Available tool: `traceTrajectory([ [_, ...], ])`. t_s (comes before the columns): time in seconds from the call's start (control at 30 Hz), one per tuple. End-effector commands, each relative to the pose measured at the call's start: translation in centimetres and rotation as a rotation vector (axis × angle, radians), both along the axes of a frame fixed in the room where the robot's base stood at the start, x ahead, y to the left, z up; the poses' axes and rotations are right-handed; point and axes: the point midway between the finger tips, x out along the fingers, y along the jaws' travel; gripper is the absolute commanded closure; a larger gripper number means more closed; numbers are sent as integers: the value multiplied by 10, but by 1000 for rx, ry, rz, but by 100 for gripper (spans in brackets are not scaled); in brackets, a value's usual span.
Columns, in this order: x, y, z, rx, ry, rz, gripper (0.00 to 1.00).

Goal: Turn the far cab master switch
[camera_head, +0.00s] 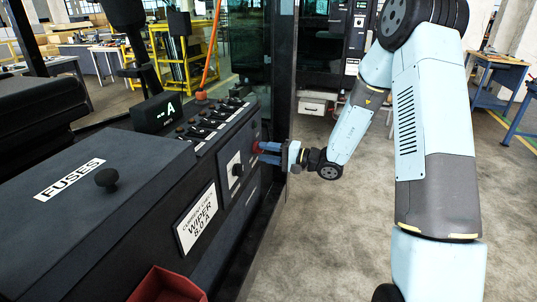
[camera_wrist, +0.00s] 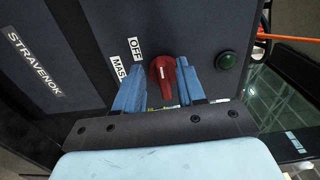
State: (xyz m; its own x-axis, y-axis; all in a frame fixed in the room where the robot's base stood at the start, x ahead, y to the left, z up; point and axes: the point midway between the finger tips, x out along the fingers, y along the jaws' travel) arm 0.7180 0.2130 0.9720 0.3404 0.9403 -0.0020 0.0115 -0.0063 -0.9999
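The master switch is a red rotary knob (camera_wrist: 162,76) with a white mark, on a dark panel beside labels reading "OFF" and "MAS". My gripper (camera_wrist: 158,88) has its two blue fingers on either side of the knob, with a visible gap at the left finger; the right finger is close to the knob, and I cannot tell whether it touches. In the head view my gripper (camera_head: 268,152) reaches the right end of the console's front face, and only a little red of the knob (camera_head: 256,148) shows there.
The console (camera_head: 120,165) carries a row of toggles, a black knob on a white plate (camera_head: 234,170), and a "FUSES" lid. A red bin (camera_head: 165,285) is at the lower front.

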Motion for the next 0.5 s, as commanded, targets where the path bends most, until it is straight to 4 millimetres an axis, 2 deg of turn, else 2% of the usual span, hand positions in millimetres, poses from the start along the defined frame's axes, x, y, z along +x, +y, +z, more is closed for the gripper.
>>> traceTrajectory([
  [0.23,-6,-20,0,0,-1,-3,61],
  [0.5,-24,-69,0,0,0,-4,61],
])
